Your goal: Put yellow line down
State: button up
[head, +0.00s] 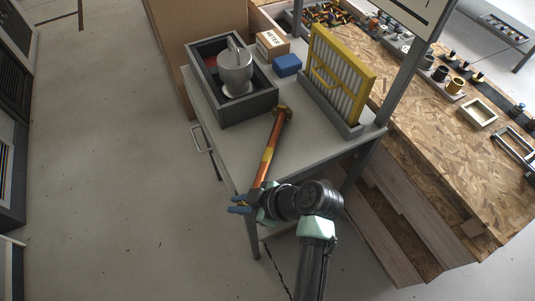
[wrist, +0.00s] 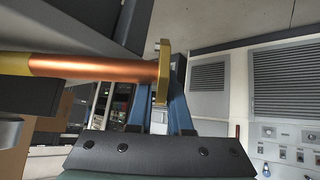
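The yellow line is a copper-orange rod (head: 274,130) with a yellow band near its middle and a brass-coloured flange at its far end. It slants over the front part of the grey table (head: 310,150). I cannot tell whether its far end touches the tabletop. My gripper (head: 240,205) is at the rod's near end, by the table's front corner. In the wrist view the rod (wrist: 95,67) comes in from the left, and its yellow end flange sits between the blue fingers (wrist: 158,105). The fingers appear closed on that end.
A dark grey bin (head: 228,113) holds a silver pot (head: 236,72). A METER box (head: 271,44), a blue box (head: 287,65) and a yellow-framed filter (head: 340,75) stand behind. A chipboard bench (head: 450,150) with parts is at right.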

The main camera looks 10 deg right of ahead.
grip_shut()
jog(key=shift+w+r, duration=0.1)
dwell(1.3)
